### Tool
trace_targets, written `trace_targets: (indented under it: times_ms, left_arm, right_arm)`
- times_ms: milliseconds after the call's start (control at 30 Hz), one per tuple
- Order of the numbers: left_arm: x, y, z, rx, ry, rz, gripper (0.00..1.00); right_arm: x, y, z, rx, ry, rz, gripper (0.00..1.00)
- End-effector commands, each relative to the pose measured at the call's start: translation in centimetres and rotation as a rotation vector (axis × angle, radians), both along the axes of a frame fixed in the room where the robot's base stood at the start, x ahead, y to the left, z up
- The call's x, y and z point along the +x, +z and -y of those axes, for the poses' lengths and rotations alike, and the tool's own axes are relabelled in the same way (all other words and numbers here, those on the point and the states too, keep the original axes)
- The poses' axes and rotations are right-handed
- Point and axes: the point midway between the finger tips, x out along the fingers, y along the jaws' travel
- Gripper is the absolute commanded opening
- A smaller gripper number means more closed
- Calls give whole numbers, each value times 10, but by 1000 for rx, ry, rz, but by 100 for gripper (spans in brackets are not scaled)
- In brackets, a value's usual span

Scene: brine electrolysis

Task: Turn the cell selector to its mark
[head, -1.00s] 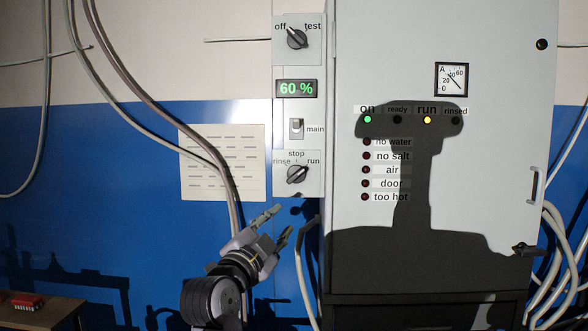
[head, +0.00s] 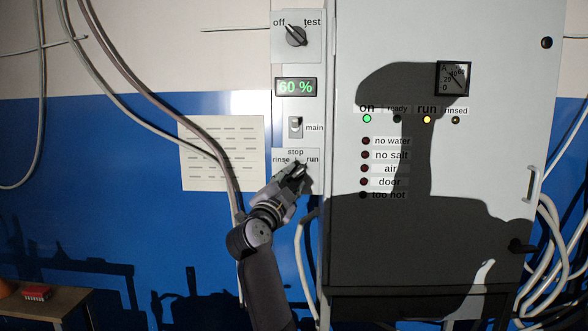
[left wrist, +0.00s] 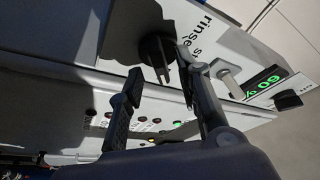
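The selector, a black knob (left wrist: 155,46) on a light plate marked rinse, stop and run, shows in the left wrist view. In the head view my left gripper (head: 291,174) is at this plate (head: 281,153) and covers most of the knob, so its pointer cannot be read there. In the left wrist view the fingers of my left gripper (left wrist: 160,63) are apart, with the knob between their tips. The right finger is close to the knob; contact cannot be told. My right gripper is not in view.
Above the plate are the main switch (head: 295,127), a green 60 % display (head: 295,87) and an off/test knob (head: 296,35). The grey cabinet door (head: 480,215) is to the right, with on and run lamps lit. Cables (head: 180,125) hang at the left.

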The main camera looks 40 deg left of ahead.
Motion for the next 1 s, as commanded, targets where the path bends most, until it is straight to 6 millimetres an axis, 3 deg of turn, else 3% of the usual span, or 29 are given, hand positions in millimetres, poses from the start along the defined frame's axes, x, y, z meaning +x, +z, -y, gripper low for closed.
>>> trace_targets:
  times_ms: [200, 533, 1000]
  left_arm:
    - [17, 6, -7, -1, 0, 0, 32]
    - [19, 5, -8, 0, 0, 0, 32]
    - [19, 5, -8, 0, 0, 0, 0]
  right_arm:
    - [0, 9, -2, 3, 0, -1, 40]
    - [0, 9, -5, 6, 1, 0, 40]
    - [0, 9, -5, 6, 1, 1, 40]
